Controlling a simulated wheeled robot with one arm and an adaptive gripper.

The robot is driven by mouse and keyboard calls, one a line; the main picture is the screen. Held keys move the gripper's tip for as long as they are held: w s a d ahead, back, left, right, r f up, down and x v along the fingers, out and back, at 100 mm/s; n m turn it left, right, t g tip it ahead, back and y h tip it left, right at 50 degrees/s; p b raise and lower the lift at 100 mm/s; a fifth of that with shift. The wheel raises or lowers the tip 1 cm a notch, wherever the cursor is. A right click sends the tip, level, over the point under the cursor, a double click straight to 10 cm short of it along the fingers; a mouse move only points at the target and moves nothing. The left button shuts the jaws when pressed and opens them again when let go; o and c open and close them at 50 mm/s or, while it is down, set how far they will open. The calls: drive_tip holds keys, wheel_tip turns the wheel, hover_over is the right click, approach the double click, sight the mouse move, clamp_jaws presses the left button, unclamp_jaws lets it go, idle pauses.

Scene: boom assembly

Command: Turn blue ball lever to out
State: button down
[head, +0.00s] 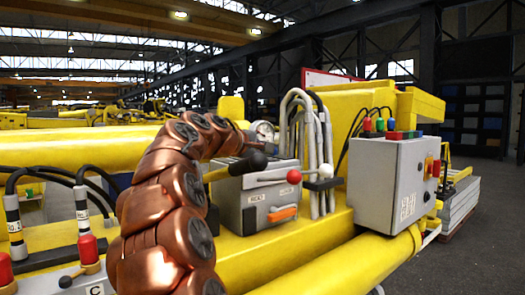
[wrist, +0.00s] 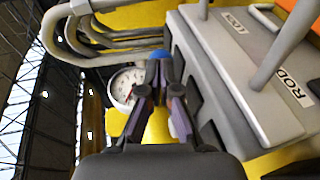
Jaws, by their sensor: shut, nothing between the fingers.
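The blue ball (wrist: 160,54) shows in the wrist view, just beyond the tips of my gripper (wrist: 161,78). My gripper's fingers are close together, with nothing seen held between them. I cannot tell whether they touch the ball. The ball's lever rod is hidden behind my fingers. In the head view my copper-coloured arm reaches over to the grey lever box (head: 262,195), and the blue ball and my fingertips cannot be made out there.
A round gauge (wrist: 126,84) and bent grey pipes (wrist: 62,28) are close to my gripper. A grey control cabinet (head: 385,185) stands to the right.

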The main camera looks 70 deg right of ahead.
drive_tip(key=shift+d+n+t, duration=0.15)
drive_tip(key=shift+n+t, duration=0.25)
drive_tip(key=shift+t, duration=0.1)
drive_tip(key=b+v, duration=0.3)
drive_tip(key=v, duration=1.1)
drive_tip(key=shift+w+f, duration=0.15)
